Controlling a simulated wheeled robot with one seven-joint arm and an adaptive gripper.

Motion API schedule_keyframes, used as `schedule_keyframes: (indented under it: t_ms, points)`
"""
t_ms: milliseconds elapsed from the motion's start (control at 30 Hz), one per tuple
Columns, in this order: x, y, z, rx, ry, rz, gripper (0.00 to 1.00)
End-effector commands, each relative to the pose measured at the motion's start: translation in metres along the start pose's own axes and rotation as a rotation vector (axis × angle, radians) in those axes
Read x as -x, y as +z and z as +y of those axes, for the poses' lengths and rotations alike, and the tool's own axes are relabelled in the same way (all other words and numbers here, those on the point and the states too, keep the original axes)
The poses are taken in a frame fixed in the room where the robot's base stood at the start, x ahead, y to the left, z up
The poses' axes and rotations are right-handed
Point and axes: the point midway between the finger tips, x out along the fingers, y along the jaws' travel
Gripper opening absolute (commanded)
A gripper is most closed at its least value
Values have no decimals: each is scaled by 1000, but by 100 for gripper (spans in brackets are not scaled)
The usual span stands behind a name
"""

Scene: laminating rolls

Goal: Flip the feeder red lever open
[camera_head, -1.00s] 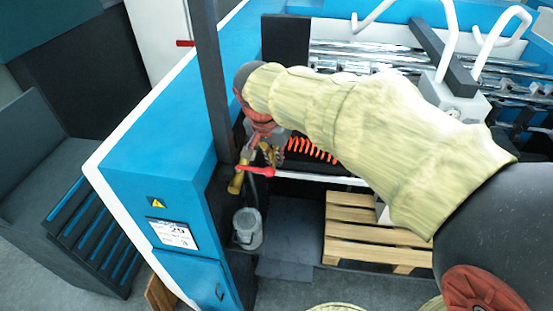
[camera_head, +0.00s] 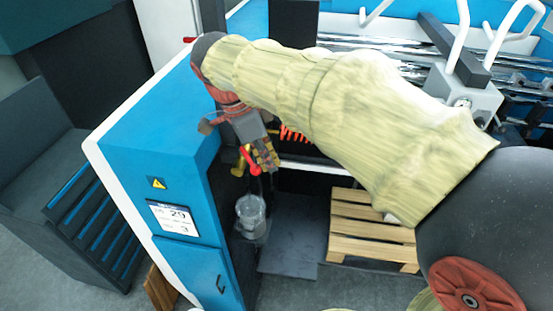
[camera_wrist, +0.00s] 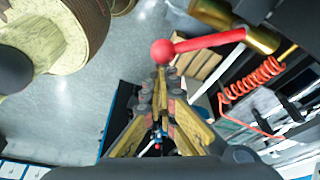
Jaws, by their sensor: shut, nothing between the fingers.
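The red lever (camera_head: 249,160) sits on a brass valve (camera_head: 237,169) inside the machine's side opening and slants down to the right in the head view. In the wrist view the lever's red rod (camera_wrist: 210,41) runs from the brass fitting (camera_wrist: 262,38) to a round red ball (camera_wrist: 162,51). My gripper (camera_head: 274,165) is just right of the lever in the head view. In the wrist view my gripper (camera_wrist: 161,76) is shut and empty, with its fingertips close to the ball. I cannot tell whether they touch it.
A coiled orange hose (camera_head: 292,135) hangs beside my gripper, and it also shows in the wrist view (camera_wrist: 250,80). A clear bucket (camera_head: 250,217) stands below the valve. A blue cabinet (camera_head: 160,140) is at the left. A wooden pallet (camera_head: 372,225) lies at the right.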

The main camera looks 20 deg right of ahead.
Motion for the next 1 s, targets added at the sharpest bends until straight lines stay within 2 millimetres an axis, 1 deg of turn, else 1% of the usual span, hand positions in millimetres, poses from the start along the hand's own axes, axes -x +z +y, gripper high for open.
schedule_keyframes:
  t_ms: [33,300,500,700,1000]
  points:
    - [0,6,2,-37,13,0,0]
    - [9,29,10,-278,90,0,0]
    - [14,45,13,-275,88,-1,0]
    - [18,57,13,-274,88,0,0]
    - [21,66,12,-274,88,-1,0]
